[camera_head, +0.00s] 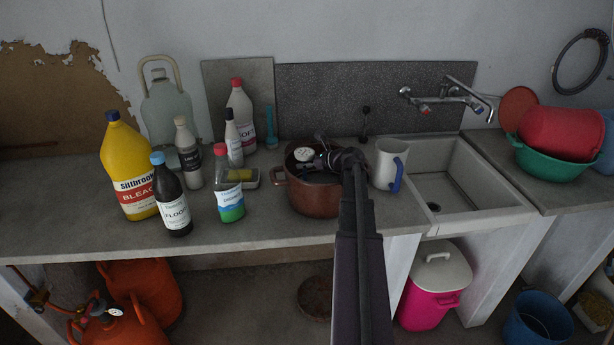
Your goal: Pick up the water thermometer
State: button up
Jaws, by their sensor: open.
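A small round white dial with dark marks (304,154), which looks like the water thermometer, shows at the mouth of a brown-red pot (312,200) on the counter. Its lower part is hidden, and I cannot tell whether it rests in the pot or on something inside. My gripper (312,165) is over the pot, just right of and in front of the dial. It is open, and nothing is seen held in it. My dark arm crosses the pot's right side and hides part of it.
A white mug with a blue handle (390,164) stands close right of the pot, beside the sink (447,190). A sponge dish (240,177) and several bottles, including a green detergent bottle (229,188), stand left. The counter's front strip (110,240) is clear.

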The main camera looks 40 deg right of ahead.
grip_shut()
jog(key=shift+r, duration=0.1)
notch_tip(320, 180, up, 10)
jog(key=p, duration=1)
dwell(0.8)
